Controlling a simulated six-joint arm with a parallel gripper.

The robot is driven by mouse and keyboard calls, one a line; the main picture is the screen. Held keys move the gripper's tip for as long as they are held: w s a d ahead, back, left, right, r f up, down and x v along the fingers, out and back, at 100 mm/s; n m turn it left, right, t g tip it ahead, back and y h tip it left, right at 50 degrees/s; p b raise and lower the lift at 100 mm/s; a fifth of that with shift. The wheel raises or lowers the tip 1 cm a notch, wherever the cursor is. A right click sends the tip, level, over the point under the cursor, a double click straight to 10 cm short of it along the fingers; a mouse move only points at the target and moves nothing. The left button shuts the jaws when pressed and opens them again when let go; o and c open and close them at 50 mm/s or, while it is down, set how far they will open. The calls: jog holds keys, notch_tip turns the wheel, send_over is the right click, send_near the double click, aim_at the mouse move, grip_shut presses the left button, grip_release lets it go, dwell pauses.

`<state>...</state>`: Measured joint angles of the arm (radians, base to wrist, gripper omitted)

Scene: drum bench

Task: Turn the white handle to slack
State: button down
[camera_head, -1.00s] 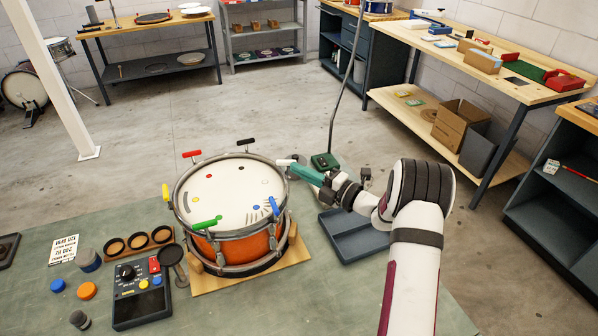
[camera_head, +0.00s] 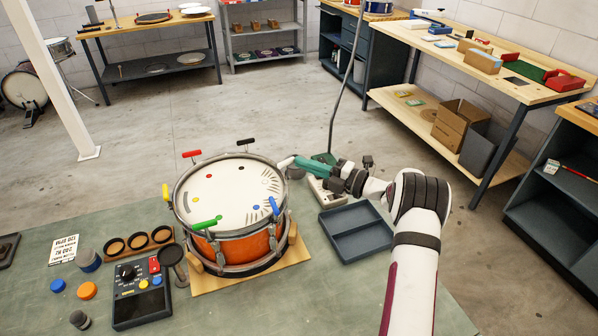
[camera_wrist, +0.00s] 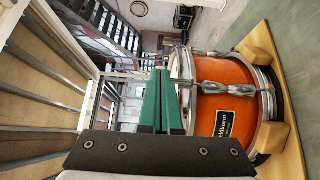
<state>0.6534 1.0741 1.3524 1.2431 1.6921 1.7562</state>
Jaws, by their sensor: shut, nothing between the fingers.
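The orange drum (camera_head: 236,246) stands on its wooden base at the middle of the mat, and its orange shell also shows in the wrist view (camera_wrist: 222,118). The white handle (camera_head: 286,162) is at the drum's right rear rim, pointing outward to the right. My gripper (camera_head: 297,160) has green fingers that are shut and empty. Their tips are at the outer end of the white handle; whether they touch it I cannot tell. In the wrist view the shut fingers (camera_wrist: 162,75) stand left of the drum, and I cannot make out the white handle there.
Red (camera_head: 191,154), black (camera_head: 245,142), green (camera_head: 205,224) and blue (camera_head: 274,206) handles sit around the rim. A black control box (camera_head: 141,300) stands front left.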

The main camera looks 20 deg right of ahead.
jog(key=shift+w+d, duration=0.15)
jog(key=shift+w, duration=0.8)
jog(key=shift+w+d, duration=0.1)
jog(key=shift+w, duration=0.8)
jog(key=shift+s+d, duration=0.1)
dwell(0.4)
